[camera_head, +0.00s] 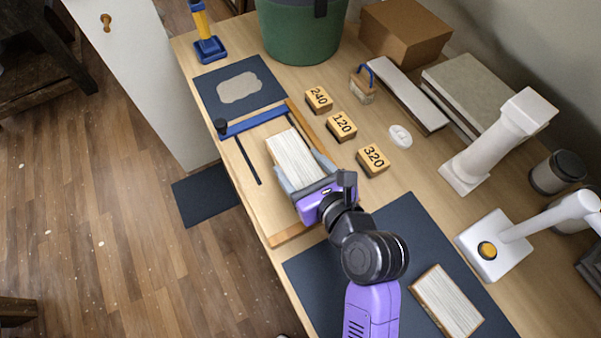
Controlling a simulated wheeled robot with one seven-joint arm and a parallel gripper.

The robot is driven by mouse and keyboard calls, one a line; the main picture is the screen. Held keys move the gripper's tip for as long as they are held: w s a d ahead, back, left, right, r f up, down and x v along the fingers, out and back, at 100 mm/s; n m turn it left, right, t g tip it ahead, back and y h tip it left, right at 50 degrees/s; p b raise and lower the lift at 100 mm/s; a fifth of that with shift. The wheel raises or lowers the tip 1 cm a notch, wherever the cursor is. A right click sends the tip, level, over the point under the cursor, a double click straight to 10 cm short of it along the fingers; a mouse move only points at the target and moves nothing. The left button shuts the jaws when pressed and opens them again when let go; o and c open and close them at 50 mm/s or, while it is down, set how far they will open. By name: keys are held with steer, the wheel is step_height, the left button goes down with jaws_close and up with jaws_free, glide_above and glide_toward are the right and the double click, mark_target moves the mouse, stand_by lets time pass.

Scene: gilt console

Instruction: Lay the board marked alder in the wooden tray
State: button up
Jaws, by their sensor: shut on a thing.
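My purple gripper (304,174) is shut on a pale, streaked board (292,152), with a grey-blue finger along each side of its near end. The board is over the wooden tray (287,236); I cannot tell whether it touches the tray floor. The tray has light wood rails and a blue bar (256,122) across its far end. No alder mark is readable on the held board. A second pale, streaked board (449,302) with a brown edge lies on the dark mat at lower right, with no readable mark. My gripper hides the tray's near right part.
Sanding blocks marked 240 (319,98), 120 (342,125) and 320 (373,160) stand right of the tray. A white lamp (490,246) and a white post (495,140) stand farther right. A green bucket (300,32) is behind. The dark mat (404,222) has bare room.

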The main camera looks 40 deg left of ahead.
mark_target(301, 175)
steer(key=shift+f, duration=1.8)
steer(key=shift+f, duration=0.1)
steer(key=o, duration=1.5)
steer(key=shift+d, duration=0.15)
steer(key=v, duration=1.2)
